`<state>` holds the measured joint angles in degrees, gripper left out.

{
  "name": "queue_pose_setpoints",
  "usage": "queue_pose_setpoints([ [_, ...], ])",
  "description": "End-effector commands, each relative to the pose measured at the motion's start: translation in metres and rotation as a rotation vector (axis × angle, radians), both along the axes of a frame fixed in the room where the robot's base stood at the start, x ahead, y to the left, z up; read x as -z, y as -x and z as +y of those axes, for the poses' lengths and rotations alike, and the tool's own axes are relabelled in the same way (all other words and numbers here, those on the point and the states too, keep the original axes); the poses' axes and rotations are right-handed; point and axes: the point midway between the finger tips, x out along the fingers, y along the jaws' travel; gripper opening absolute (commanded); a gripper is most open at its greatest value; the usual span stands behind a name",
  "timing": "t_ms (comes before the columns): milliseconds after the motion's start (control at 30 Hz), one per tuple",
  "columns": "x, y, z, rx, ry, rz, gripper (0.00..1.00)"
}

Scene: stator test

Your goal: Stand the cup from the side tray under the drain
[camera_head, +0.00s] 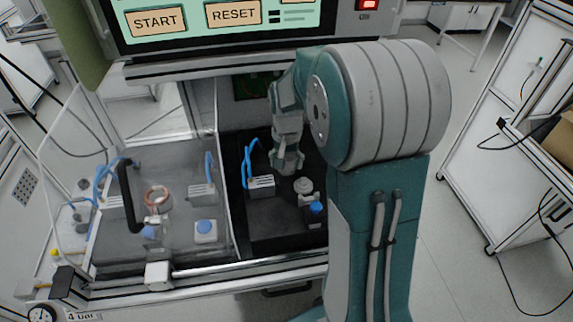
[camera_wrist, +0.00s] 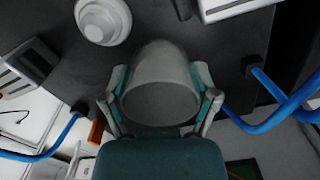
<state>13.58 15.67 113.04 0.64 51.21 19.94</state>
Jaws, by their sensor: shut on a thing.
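My gripper (camera_wrist: 161,98) is shut on a grey, smooth, rounded cup (camera_wrist: 160,75), with one finger on each side of it in the wrist view. In the head view my gripper (camera_head: 287,160) hangs over the dark bay at the right of the machine, where the arm hides part of the scene. I cannot make out the cup clearly there. I cannot tell which part is the drain, and I cannot pick out the side tray.
A pale stepped round fitting (camera_head: 303,186) stands close to my gripper; it also shows in the wrist view (camera_wrist: 103,20). A blue-capped part (camera_head: 316,208) is just in front of it. A grey block with blue hoses (camera_head: 261,183) is at the left. A clear panel encloses the left bay.

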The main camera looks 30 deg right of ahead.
Motion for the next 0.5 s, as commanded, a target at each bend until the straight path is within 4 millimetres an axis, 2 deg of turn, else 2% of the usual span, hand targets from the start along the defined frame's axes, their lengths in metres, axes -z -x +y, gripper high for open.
queue_pose_setpoints([
  [100, 0.0125, -0.0001, 0.0002, 0.001, 0.0, 0.0, 0.41],
  [433, 0.0155, -0.0002, 0.0001, 0.001, 0.001, -0.001, 0.41],
  [467, 0.0151, -0.0003, 0.0001, 0.001, 0.001, -0.001, 0.91],
  [500, 0.015, -0.0003, 0.0001, 0.001, 0.001, -0.001, 1.0],
])
